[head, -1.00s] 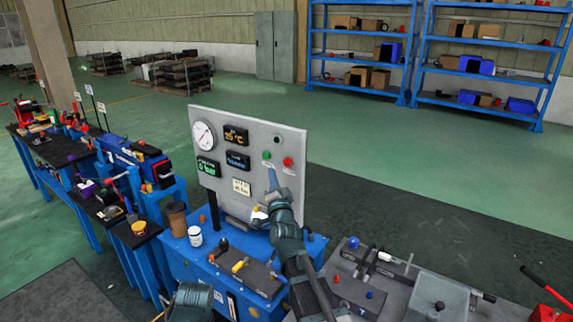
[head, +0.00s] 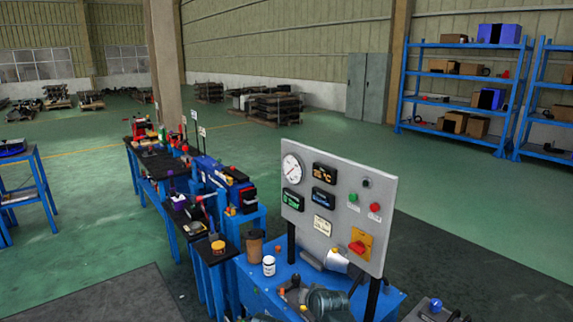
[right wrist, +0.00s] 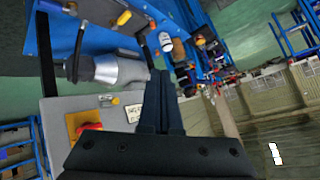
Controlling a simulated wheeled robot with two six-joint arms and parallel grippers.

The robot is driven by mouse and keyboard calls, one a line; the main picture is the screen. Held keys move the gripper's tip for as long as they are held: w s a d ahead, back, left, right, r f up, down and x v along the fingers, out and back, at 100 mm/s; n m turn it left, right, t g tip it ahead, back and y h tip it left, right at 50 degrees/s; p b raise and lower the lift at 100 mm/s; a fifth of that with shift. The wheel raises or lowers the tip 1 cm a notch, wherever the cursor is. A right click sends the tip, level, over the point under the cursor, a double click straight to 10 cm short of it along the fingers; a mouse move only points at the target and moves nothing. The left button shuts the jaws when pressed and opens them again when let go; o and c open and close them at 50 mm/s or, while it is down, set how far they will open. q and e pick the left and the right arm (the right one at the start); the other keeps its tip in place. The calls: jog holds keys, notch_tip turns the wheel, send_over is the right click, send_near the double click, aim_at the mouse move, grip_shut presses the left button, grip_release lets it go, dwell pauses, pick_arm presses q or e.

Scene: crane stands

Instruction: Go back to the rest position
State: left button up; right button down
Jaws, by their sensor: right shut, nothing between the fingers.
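My right gripper (right wrist: 160,78) is shut and empty in the right wrist view, its two dark fingers together. In the head view a dark grey part of my right arm (head: 327,301) shows at the bottom, in front of the control panel (head: 335,190); the fingers are not clear there. The upright grey panel carries a dial, displays, a green and a red button, and a red rotary switch (head: 357,247) on a yellow plate. The switch also shows in the right wrist view (right wrist: 90,128), lower left of the fingers. My left gripper is not in view.
A grey flared object (right wrist: 122,70) lies by the panel's foot, left of my fingers in the right wrist view. A white jar (head: 269,266) and brown cup (head: 255,247) stand on the blue bench. Workbenches run back left; green floor (head: 90,215) is open.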

jog(key=s+f+n+g+h, duration=0.2)
jog(key=s+f+n+g, duration=0.1)
jog(key=s, duration=0.8)
jog(key=s+f+n+g+h, duration=0.2)
jog(key=s+g, duration=0.5)
jog(key=s, duration=0.5)
notch_tip(320, 180, down, 3)
jog(key=shift+s+d+r+n, duration=0.1)
jog(key=shift+s+d+n, duration=0.15)
jog(key=shift+n, duration=0.35)
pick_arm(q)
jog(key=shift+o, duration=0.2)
